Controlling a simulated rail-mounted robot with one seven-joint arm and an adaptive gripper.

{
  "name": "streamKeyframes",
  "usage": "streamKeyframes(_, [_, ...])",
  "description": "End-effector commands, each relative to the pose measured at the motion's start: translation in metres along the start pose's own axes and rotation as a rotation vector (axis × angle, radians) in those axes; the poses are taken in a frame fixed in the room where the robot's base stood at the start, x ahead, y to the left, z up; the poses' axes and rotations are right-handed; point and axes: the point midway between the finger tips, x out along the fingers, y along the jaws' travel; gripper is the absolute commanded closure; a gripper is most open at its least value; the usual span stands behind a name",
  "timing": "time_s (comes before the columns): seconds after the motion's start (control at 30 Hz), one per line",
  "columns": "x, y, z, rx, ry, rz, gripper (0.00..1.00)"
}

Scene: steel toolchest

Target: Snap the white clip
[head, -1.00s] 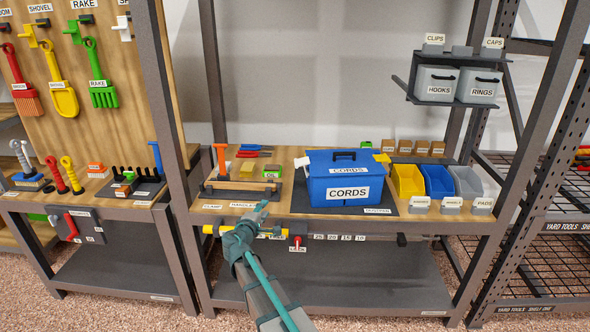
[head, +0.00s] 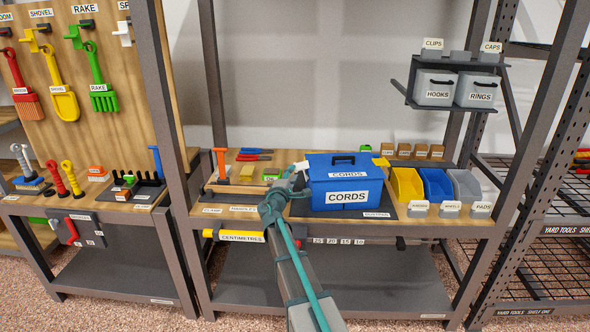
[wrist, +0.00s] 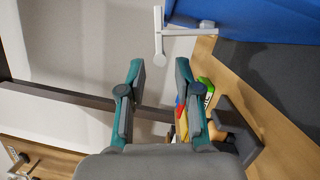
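The blue cords box (head: 340,185) stands on the dark mat on the workbench, its lid and handle on top. The white clip (head: 299,167) is at the box's left side, near the lid. In the wrist view the white clip (wrist: 160,36) shows as a thin bar with a rounded end, beside the blue box wall (wrist: 265,18). My gripper (wrist: 160,72) is open, with nothing between its fingers, and points toward the clip with a gap left. In the head view my gripper (head: 286,184) is just left of the box, and its fingertips are hard to make out.
Yellow, blue and grey bins (head: 437,184) stand to the right. A rack post (head: 178,120) rises at the left.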

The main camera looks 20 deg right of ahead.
Motion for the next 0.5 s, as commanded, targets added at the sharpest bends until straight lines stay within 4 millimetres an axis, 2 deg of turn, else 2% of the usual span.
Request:
streamKeyframes(0.03, [0.013, 0.001, -0.001, 0.0, -0.001, 0.0, 0.67])
streamKeyframes(0.2, [0.033, 0.0, -0.001, 0.0, -0.001, 0.0, 0.67])
streamKeyframes(0.5, [0.038, 0.0, 0.0, 0.001, 0.0, 0.0, 0.67])
